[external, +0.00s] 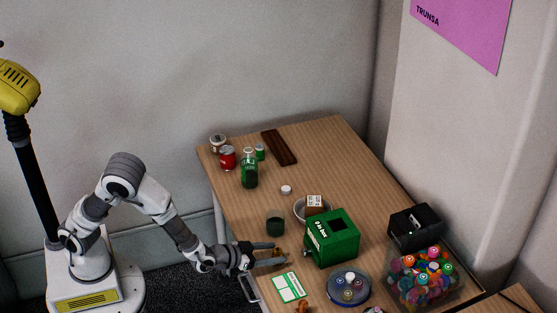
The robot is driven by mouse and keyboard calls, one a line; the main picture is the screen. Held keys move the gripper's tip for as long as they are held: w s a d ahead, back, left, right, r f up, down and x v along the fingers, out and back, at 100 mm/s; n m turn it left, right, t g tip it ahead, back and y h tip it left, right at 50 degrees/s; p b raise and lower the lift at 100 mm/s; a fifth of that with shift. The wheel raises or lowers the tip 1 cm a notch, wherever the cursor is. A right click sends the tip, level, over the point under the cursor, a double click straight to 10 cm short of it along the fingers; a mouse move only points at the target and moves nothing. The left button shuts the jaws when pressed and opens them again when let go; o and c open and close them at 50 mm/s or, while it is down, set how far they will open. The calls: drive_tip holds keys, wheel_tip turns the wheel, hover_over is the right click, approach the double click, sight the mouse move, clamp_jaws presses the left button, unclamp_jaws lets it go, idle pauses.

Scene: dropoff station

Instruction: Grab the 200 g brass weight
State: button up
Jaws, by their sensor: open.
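My gripper (279,253) is at the near left edge of the wooden table, low over its top. Its two fingers are open and point right. A small brownish-gold object (278,253) shows between or just beyond the fingertips. It looks like the brass weight, but it is too small to read any marking. The fingers partly hide it, and I cannot tell whether they touch it.
A dark green cup (275,222) stands just behind my gripper. A green box (332,238) stands to the right, before a metal bowl (300,209). A green-and-white card (289,287) and a round blue dish (349,301) lie in front.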

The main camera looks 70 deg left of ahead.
sight(281, 251)
drive_tip(key=b+x, duration=0.1)
drive_tip(key=x, duration=0.4)
drive_tip(key=shift+w+r+b, duration=0.1)
drive_tip(key=shift+r+b, duration=0.1)
drive_tip(key=shift+b, duration=0.15)
clamp_jaws()
